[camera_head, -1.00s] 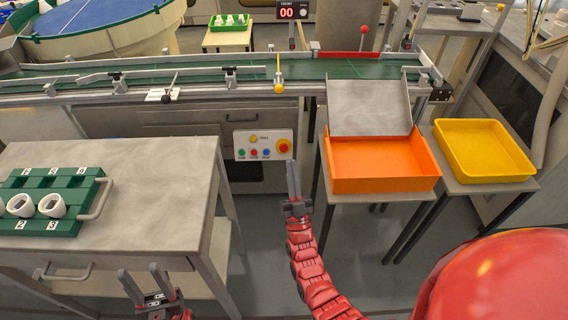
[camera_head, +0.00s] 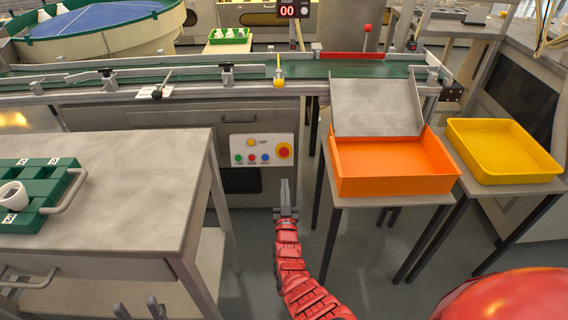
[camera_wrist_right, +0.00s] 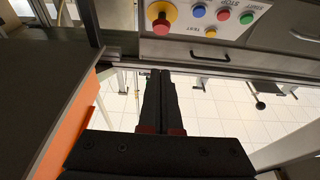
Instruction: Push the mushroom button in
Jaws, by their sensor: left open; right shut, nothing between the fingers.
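The red mushroom button (camera_head: 284,151) sits on a yellow ring at the right end of the white control panel (camera_head: 246,158) under the conveyor. In the right wrist view the mushroom button (camera_wrist_right: 160,22) is at the top, beyond and slightly above the fingertips. My right gripper (camera_head: 285,183) is shut and empty, below the button in the head view and apart from it; its fingers also show in the right wrist view (camera_wrist_right: 161,76). My left gripper (camera_head: 138,309) is open and empty at the bottom edge, only its fingertips showing.
Small green, red and blue buttons and a yellow one (camera_head: 251,142) share the panel. An orange bin (camera_head: 390,187) stands right of my right gripper, with a yellow tray (camera_head: 512,179) beyond. A steel table (camera_head: 140,195) with a green rack (camera_head: 28,208) is at left.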

